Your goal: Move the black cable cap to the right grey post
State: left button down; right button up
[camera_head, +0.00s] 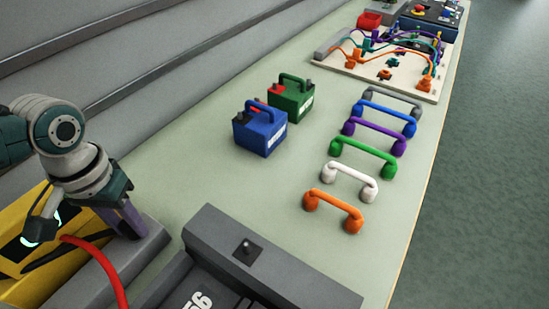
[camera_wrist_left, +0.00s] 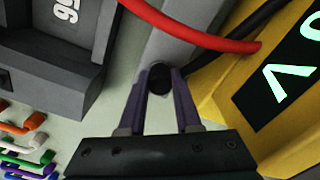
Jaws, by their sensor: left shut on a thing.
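My left gripper (camera_head: 130,228) points down at the lower left, its purple fingers over a light grey block (camera_head: 150,250). In the left wrist view the fingers (camera_wrist_left: 160,80) are shut on the black cable cap (camera_wrist_left: 160,77). A black cable (camera_wrist_left: 250,30) runs from the yellow unit toward the cap. My right gripper is not in view.
A red cable (camera_head: 98,262) passes close by the left gripper. The yellow unit (camera_head: 20,220) with a lit display is on the left. Blue (camera_head: 262,130) and green (camera_head: 292,98) batteries and several coloured handles (camera_head: 335,208) stand on the table beyond the dark grey housing (camera_head: 210,225).

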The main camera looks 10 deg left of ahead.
pick_arm(q)
jog(key=shift+f, duration=0.1)
jog(key=shift+c, duration=0.2)
grip_release()
dwell(0.5)
notch_tip(320, 180, up, 9)
jog(key=p, duration=0.9)
jog(key=shift+f, duration=0.2)
